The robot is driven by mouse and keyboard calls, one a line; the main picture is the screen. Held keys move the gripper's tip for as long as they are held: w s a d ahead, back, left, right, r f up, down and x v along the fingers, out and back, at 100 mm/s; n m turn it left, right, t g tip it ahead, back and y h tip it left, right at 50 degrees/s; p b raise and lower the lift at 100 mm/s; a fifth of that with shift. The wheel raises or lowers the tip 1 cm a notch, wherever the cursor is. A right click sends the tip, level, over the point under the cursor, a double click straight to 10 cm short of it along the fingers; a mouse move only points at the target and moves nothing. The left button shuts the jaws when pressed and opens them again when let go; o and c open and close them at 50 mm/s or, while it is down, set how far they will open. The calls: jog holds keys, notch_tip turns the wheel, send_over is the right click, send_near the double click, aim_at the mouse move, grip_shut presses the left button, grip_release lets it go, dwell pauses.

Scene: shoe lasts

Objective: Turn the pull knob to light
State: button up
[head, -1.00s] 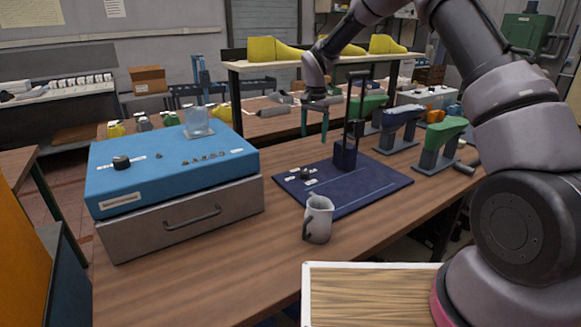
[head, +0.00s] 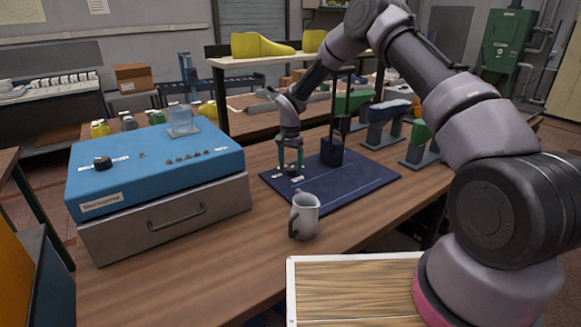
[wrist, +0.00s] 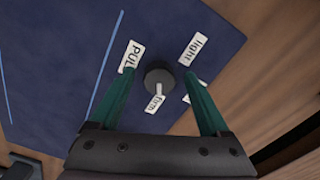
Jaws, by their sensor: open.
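The pull knob (wrist: 159,76) is a small dark round knob on the blue mat-like board (head: 365,180). In the wrist view it lies between the two green fingertips of my gripper (wrist: 160,73). White labels surround it: "PULL" (wrist: 129,56) at upper left, "light" (wrist: 193,49) at upper right, "firm" (wrist: 155,98) just below, and one partly hidden behind the right finger. My gripper (head: 291,166) is open, pointing down over the knob, with a gap on each side.
A dark blue post (head: 332,150) stands on the board just right of my gripper. A grey jug (head: 304,216) stands in front. A blue box with its own knob (head: 102,163) is at left. Green and blue shoe lasts stand on the right. Bare wood lies in front.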

jog(key=shift+f, duration=0.1)
grip_shut()
jog(key=shift+n, duration=0.4)
jog(key=n, duration=0.4)
jog(key=shift+d+n, duration=0.1)
jog(key=shift+n, duration=0.3)
jog(key=n, duration=0.6)
jog(key=shift+d+n, duration=0.2)
jog(key=shift+n, duration=0.1)
jog(key=n, duration=0.5)
jog(key=shift+w+d, duration=0.1)
jog(key=shift+w, duration=0.05)
jog(key=n, duration=0.6)
jog(key=shift+w+n, duration=0.1)
jog(key=shift+n, duration=0.2)
